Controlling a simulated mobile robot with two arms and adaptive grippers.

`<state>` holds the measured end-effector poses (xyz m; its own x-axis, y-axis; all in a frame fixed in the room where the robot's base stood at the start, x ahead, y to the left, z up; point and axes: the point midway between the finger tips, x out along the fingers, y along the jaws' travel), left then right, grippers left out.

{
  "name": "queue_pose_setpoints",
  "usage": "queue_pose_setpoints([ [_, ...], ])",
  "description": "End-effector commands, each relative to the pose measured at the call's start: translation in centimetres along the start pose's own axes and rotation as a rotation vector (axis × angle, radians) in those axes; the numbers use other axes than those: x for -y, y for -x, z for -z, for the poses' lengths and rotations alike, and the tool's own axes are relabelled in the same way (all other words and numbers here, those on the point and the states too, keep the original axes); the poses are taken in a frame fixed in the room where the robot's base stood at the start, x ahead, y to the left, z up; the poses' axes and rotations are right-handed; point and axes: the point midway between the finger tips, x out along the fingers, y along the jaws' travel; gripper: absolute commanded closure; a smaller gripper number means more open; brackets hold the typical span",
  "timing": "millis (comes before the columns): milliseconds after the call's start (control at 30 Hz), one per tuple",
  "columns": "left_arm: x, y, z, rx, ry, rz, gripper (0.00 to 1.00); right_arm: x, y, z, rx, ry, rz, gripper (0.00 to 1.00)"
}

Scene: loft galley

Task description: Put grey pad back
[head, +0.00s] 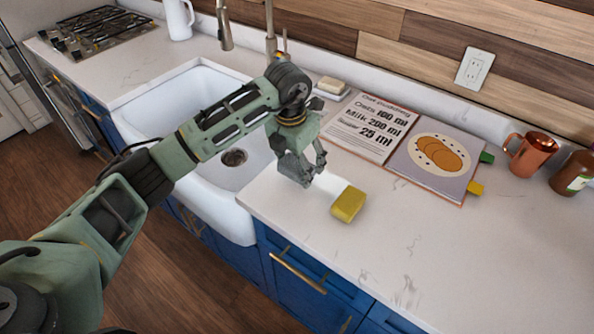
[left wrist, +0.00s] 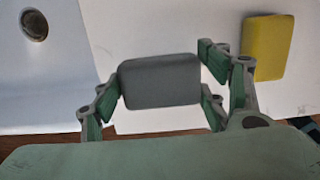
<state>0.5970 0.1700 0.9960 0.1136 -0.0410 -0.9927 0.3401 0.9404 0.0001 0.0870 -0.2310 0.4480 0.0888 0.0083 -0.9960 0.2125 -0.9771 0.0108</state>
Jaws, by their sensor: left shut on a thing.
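My left gripper (head: 304,177) reaches in from the left over the counter, just right of the sink's edge. In the left wrist view the left gripper (left wrist: 165,88) is shut on the grey pad (left wrist: 160,82), a rounded dark grey block between its fingers. In the head view the pad is hard to tell apart from the grey fingers. A yellow sponge (head: 348,204) lies on the counter close to the right of the gripper; it also shows at the upper right of the left wrist view (left wrist: 267,47). My right gripper is not in view.
The white sink (head: 168,98) with a dark drain (head: 234,157) lies left of the gripper. Behind stand a pale block (head: 332,85), an open recipe book (head: 440,160), a copper mug (head: 530,153) and a brown bottle (head: 573,173). The front right counter (head: 450,255) is clear.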

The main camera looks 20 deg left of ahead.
Motion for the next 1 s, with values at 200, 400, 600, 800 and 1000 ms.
queue_pose_setpoints([
  [200, 0.0, -2.5, 0.4, -0.005, 0.000, 0.002, 0.56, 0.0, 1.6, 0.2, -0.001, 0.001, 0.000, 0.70],
  [400, 0.0, -4.0, 0.4, 0.001, -0.002, 0.001, 0.56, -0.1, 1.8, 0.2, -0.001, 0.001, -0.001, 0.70],
  [600, 0.0, -4.1, 0.4, 0.001, -0.001, 0.000, 0.56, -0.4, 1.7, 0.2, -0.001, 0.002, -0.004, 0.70],
  [800, 0.0, -4.3, 0.5, 0.000, -0.001, 0.001, 0.24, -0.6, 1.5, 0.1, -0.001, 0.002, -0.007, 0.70],
  [1000, 0.0, -4.3, 0.5, 0.000, -0.001, 0.000, 0.13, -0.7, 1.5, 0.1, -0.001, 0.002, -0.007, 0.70],
])
